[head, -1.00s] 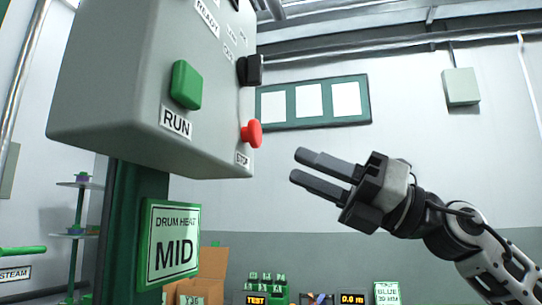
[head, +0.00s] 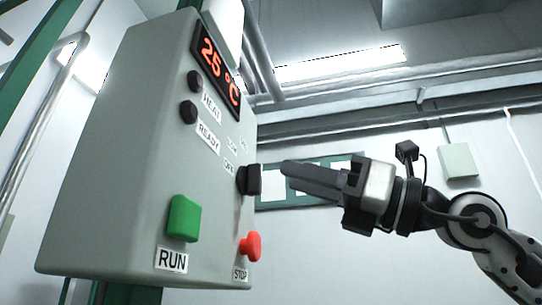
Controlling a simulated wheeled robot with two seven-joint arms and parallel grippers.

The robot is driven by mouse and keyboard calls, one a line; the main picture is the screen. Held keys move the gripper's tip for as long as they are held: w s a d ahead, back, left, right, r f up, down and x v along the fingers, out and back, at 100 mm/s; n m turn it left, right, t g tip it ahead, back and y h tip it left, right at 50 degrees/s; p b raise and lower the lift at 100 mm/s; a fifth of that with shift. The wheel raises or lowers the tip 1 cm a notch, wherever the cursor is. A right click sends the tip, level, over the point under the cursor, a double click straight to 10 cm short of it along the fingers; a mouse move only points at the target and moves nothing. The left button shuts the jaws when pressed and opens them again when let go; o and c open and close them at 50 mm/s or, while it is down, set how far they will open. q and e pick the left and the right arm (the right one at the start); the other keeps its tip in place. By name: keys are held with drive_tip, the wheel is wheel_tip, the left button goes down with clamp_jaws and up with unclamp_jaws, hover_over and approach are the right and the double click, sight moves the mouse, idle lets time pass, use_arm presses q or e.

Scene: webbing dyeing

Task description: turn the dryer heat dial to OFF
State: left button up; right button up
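The dryer's grey control box (head: 120,150) fills the left half of the head view. The black heat dial (head: 249,180) sticks out of its right-hand face, beside an OFF label (head: 229,166) and other small labels too slanted to read surely. Which way the dial points cannot be told. My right gripper (head: 288,170) is level with the dial, just to its right, with its fingers pointing at it. A small gap shows between fingertips and dial. The fingers overlap from this angle, so their opening is unclear. My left gripper is out of view.
A red STOP button (head: 250,246) sits just below the dial, and a green RUN button (head: 184,218) lower left. A red display (head: 217,64) above reads 25 °C. Two dark round indicators (head: 189,112) sit by the READY and HEAT labels. Open air lies around my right gripper.

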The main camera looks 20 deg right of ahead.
sight(261, 168)
drive_tip(key=p+x, duration=0.1)
drive_tip(key=x, duration=0.4)
drive_tip(key=shift+a, duration=0.1)
clamp_jaws()
